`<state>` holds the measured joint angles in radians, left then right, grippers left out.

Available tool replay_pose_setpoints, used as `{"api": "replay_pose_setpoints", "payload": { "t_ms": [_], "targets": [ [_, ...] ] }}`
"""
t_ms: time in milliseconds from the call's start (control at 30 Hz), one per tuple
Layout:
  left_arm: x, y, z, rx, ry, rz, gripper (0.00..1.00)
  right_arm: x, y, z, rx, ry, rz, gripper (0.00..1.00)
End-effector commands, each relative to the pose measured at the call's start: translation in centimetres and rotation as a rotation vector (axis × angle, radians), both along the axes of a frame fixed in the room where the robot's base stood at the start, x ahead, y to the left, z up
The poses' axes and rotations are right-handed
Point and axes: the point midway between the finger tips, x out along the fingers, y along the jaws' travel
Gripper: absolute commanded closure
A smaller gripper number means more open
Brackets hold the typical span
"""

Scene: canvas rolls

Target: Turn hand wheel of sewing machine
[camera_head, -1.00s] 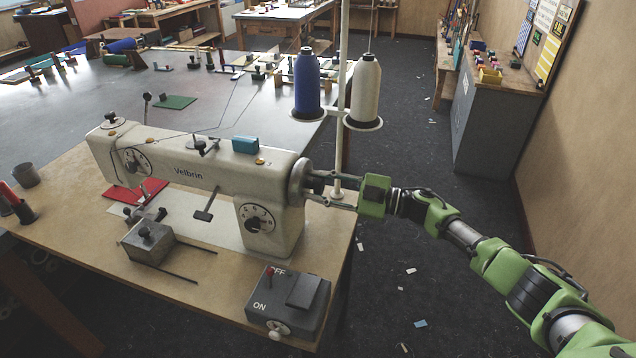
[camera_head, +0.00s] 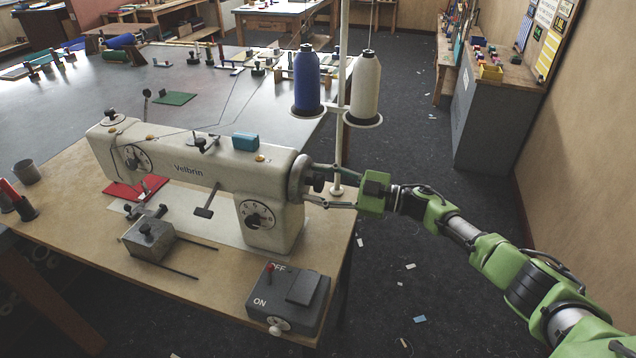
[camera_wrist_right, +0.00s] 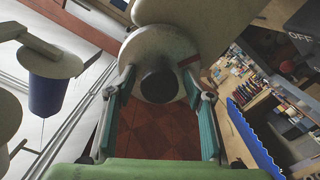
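The cream sewing machine (camera_head: 190,172) stands on the wooden table in the head view. Its round hand wheel (camera_head: 298,180) is at the machine's right end. My right gripper (camera_head: 313,184) reaches it from the right, with its two fingers apart and the wheel's dark hub knob (camera_head: 318,184) between them. In the right wrist view the hand wheel (camera_wrist_right: 158,50) is straight ahead, with one finger on each side near its rim and a gap around the hub (camera_wrist_right: 159,86). I cannot tell whether the fingertips touch the rim. My left gripper is not in view.
A thread stand with a blue cone (camera_head: 307,82) and a white cone (camera_head: 364,88) rises just behind the wheel and gripper. The switch box (camera_head: 287,300) sits at the table's front right corner. Floor to the right of the table is open.

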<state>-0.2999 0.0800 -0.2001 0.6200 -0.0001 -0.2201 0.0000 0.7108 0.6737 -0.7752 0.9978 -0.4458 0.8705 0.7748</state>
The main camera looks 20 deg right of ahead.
Motion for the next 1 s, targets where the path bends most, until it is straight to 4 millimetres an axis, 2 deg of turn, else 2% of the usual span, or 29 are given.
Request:
{"api": "replay_pose_setpoints", "payload": {
  "t_ms": [333,467,800,1000],
  "targets": [
    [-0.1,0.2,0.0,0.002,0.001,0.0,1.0,-0.3,-0.7,0.0,-0.001,-0.001,-0.001,0.53],
    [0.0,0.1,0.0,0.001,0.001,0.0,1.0,-1.5,-2.4,0.0,-0.002,0.0,-0.002,0.53],
    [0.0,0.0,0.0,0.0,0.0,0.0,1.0,-5.4,-8.1,0.0,-0.001,0.001,-0.002,0.53],
    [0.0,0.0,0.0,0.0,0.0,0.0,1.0,-6.5,-9.7,0.0,0.0,0.0,0.0,0.53]
  ]
}}
